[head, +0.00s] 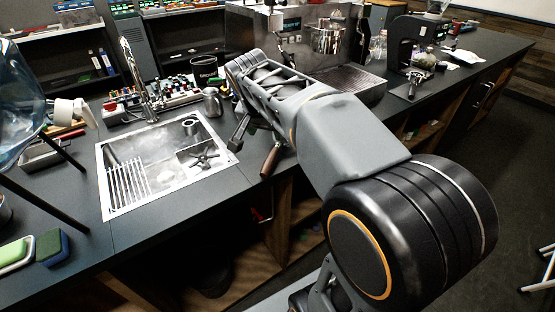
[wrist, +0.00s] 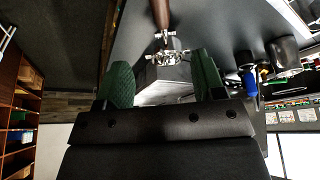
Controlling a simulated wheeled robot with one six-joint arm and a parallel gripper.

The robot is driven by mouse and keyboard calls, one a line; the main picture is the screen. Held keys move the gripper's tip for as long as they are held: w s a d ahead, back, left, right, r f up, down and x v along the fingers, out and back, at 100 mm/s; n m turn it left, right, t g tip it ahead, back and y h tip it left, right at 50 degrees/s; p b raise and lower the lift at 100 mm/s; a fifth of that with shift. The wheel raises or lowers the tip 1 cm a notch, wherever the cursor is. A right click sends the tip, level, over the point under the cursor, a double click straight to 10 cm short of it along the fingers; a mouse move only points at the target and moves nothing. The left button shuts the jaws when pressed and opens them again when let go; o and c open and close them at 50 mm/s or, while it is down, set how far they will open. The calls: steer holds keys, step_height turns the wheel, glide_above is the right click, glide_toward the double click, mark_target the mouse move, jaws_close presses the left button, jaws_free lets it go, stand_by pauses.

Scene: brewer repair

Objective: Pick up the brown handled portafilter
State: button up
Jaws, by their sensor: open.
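The portafilter lies beyond the fingertips, roughly in line with the gap. In the head view my gripper (head: 239,128) is above the counter, partly hidden by my arm.
The sink (head: 165,165) is left of the handle. A metal pitcher (head: 212,102) and a black canister (head: 206,70) stand behind it. The espresso machine (head: 290,38) is at the back. A dark-handled tool (head: 413,85) lies by the grinder (head: 408,45). The wrist view shows a blue object (wrist: 249,82).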

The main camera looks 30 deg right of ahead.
mark_target(273, 152)
steer(key=x, duration=0.8)
steer(key=shift+w+d+b, duration=0.15)
steer(key=shift+w+b, duration=0.05)
steer(key=shift+b, duration=0.1)
steer(key=shift+x, duration=2.95)
jaws_close()
steer(key=shift+r, duration=0.1)
